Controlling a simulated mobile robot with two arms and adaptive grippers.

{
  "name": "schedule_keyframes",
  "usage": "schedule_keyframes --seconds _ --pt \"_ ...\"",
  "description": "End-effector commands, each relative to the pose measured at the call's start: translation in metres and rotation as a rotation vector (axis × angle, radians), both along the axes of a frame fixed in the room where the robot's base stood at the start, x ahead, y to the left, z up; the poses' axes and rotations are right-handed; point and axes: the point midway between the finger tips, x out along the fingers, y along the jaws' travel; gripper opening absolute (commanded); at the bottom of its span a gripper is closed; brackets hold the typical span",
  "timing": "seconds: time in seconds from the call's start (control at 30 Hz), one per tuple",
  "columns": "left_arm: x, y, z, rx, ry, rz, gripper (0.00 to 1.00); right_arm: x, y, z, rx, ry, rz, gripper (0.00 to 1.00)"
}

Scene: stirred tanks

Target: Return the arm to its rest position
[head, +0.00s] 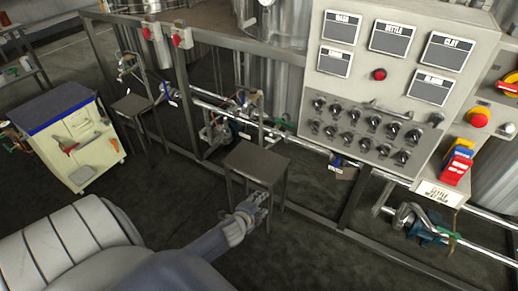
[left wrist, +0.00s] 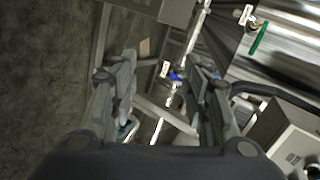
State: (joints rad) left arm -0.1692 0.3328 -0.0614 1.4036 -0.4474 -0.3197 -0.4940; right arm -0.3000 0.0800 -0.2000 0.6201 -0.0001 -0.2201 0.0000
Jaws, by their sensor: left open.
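My left gripper (head: 257,203) is at the end of my left arm, which reaches in from the lower left in the head view. It appears just in front of a small dark stool-like stand (head: 255,163), over the dark floor. In the left wrist view the two fingers of this gripper (left wrist: 160,95) are spread apart with nothing between them. Behind the fingers are pipes and frame bars. My right gripper is in neither view.
A control panel (head: 375,125) with several knobs and displays stands at the upper right. Metal tanks (head: 275,25) and pipes fill the back behind a frame. A white cabinet with a blue-edged top (head: 75,140) stands at left. The floor (head: 290,255) at bottom centre is clear.

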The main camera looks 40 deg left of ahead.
Motion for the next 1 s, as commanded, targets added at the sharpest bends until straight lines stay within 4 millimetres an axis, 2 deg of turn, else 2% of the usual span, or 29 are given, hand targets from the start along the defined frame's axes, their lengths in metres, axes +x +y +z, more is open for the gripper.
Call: schedule_keyframes --seconds 0.4,0.47,0.57,0.67,0.7,0.77,0.8,0.87,0.9,0.97,1.0 --pt "-0.001 0.000 -0.002 -0.003 0.003 0.002 0.43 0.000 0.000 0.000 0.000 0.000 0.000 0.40" --pt "-0.007 -0.002 -0.011 -0.020 0.019 0.010 0.43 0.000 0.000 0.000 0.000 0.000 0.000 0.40" --pt "-0.029 -0.009 -0.043 -0.089 0.073 0.048 0.43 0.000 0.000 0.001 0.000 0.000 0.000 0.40" --pt "-0.070 -0.024 -0.094 -0.200 0.162 0.117 0.43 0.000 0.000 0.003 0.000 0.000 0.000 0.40" --pt "-0.090 -0.031 -0.115 -0.251 0.203 0.153 0.43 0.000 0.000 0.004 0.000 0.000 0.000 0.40" --pt "-0.123 -0.043 -0.146 -0.325 0.265 0.213 0.43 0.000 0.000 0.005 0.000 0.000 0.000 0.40" --pt "-0.146 -0.052 -0.165 -0.371 0.306 0.255 0.43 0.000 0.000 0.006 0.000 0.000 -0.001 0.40" --pt "-0.182 -0.065 -0.191 -0.437 0.366 0.321 0.43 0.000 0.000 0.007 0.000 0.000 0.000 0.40" --pt "-0.207 -0.075 -0.207 -0.479 0.405 0.367 0.43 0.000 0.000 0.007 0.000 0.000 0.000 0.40" --pt "-0.245 -0.089 -0.228 -0.537 0.464 0.438 0.43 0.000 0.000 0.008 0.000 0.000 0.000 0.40" --pt "-0.271 -0.098 -0.240 -0.571 0.503 0.488 0.43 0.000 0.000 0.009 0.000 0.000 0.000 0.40"
